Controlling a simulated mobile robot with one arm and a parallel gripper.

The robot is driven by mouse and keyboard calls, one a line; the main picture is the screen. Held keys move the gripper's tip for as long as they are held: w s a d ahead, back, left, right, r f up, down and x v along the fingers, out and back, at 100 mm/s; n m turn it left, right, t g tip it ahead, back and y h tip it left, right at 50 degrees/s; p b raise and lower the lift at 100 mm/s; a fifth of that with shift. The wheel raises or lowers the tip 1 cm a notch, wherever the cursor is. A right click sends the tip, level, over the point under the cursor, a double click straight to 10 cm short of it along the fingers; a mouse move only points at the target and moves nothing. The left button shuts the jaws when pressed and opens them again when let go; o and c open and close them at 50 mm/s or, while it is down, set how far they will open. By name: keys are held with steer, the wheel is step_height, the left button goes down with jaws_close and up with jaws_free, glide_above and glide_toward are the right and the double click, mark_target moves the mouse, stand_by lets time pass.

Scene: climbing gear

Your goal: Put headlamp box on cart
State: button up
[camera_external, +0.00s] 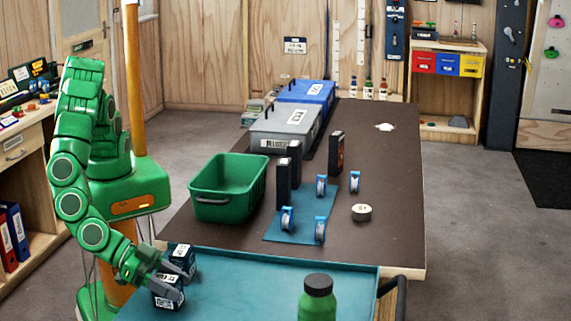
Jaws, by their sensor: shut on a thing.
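My gripper (170,273) is at the lower left, over the left edge of a teal-topped cart (265,283). It is shut on a dark navy box with white printed labels, which I take to be the headlamp box (168,293). Dark labelled faces show on both sides of the fingers, the farther one (181,255) just behind them. I cannot tell whether these are one box or two. The fingers hide the middle part. Whether the box touches the cart top is not clear.
A green bottle (318,298) stands on the cart near the front; a dark handle (393,288) is at its right. The brown table behind holds a green bin (228,187), upright black boxes (283,183), blue-and-white rolls (287,219) and a small round tin (361,212). The cart's middle is clear.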

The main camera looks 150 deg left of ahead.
steer(key=shift+f, duration=0.1)
steer(key=o, duration=1.1)
steer(key=shift+r, duration=0.2)
steer(key=v, duration=1.2)
steer(key=shift+f, duration=0.1)
